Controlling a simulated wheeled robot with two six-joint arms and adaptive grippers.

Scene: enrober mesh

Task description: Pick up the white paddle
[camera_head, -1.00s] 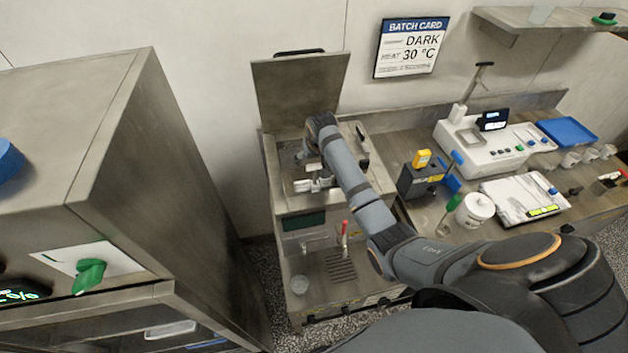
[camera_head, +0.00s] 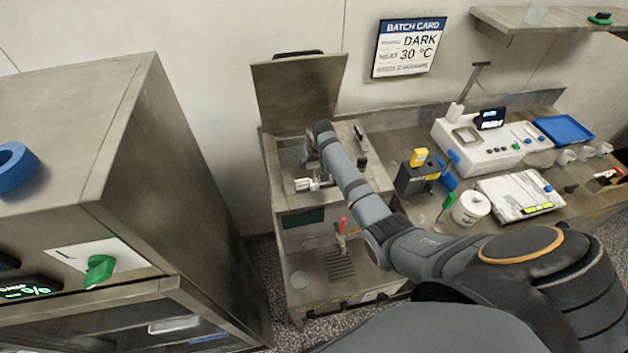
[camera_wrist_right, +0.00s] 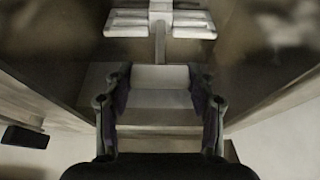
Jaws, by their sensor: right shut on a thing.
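The white paddle (camera_head: 305,184) shows in the head view at the open machine tank (camera_head: 288,153), under my right gripper (camera_head: 314,165). In the right wrist view, my right gripper (camera_wrist_right: 160,80) is shut on the paddle's pale block-like end (camera_wrist_right: 160,77). A thin stem runs from that end to the paddle's white crossbars (camera_wrist_right: 160,22). The gripper itself is small and partly hidden by my wrist in the head view. How far the paddle is from the tank's floor cannot be told. My left gripper is out of view.
The tank's lid (camera_head: 298,95) stands raised behind it. A red-handled tap (camera_head: 342,228) is below at the front. A dark device with a yellow top (camera_head: 419,158), a white tub (camera_head: 471,208) and scales stand on the right bench. A tall steel cabinet (camera_head: 150,165) is at the left.

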